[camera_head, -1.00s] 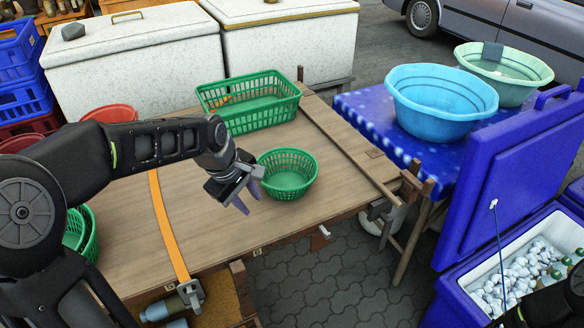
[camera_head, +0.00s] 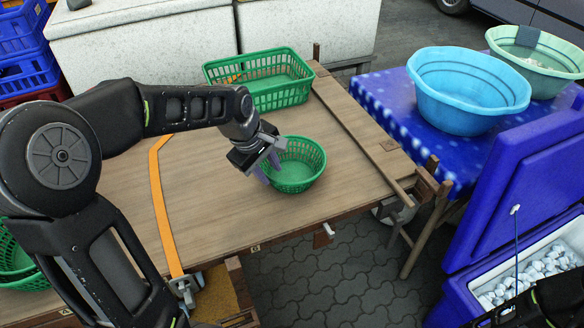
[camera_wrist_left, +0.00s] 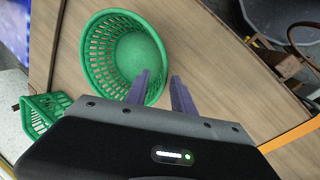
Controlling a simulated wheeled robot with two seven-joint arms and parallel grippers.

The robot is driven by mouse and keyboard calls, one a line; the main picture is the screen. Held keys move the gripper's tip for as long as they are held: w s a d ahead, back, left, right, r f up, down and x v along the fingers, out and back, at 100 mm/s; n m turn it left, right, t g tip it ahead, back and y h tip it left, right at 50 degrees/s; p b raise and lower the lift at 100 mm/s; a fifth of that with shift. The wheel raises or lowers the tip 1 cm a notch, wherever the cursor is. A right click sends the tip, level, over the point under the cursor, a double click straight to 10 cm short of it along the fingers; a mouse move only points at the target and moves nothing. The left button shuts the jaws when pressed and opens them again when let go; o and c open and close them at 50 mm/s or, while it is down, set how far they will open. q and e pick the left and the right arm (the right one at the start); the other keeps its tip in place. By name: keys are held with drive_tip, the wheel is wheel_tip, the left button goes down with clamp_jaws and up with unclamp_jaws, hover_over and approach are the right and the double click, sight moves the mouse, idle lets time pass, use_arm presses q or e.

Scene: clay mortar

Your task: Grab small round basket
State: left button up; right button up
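The small round green basket (camera_head: 298,165) stands upright on the wooden table, near its front edge. My left gripper (camera_head: 267,170) is at the basket's left rim, with its fingers pointing down. In the left wrist view the basket (camera_wrist_left: 112,42) lies ahead of the open fingers (camera_wrist_left: 160,84). One finger overlaps the basket's near rim and the other is outside it. Nothing is seen gripped, and I cannot tell whether a finger touches the wall. Part of my right arm shows at the lower right; its gripper is out of view.
A rectangular green basket (camera_head: 262,82) stands behind. A wooden bar (camera_head: 350,122) runs along the table's right side. Blue (camera_head: 462,88) and pale green (camera_head: 540,62) basins stand on the blue-covered table. An open blue cooler (camera_head: 452,300) is at lower right. An orange strap (camera_head: 160,205) crosses the wooden table.

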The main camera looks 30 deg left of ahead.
sight(272, 177)
use_arm(q)
drive_tip(key=shift+f, duration=0.15)
drive_tip(key=x, duration=0.5)
drive_tip(key=shift+w+f, duration=0.1)
drive_tip(key=shift+f, duration=0.05)
idle(0.6)
clamp_jaws()
idle(1.3)
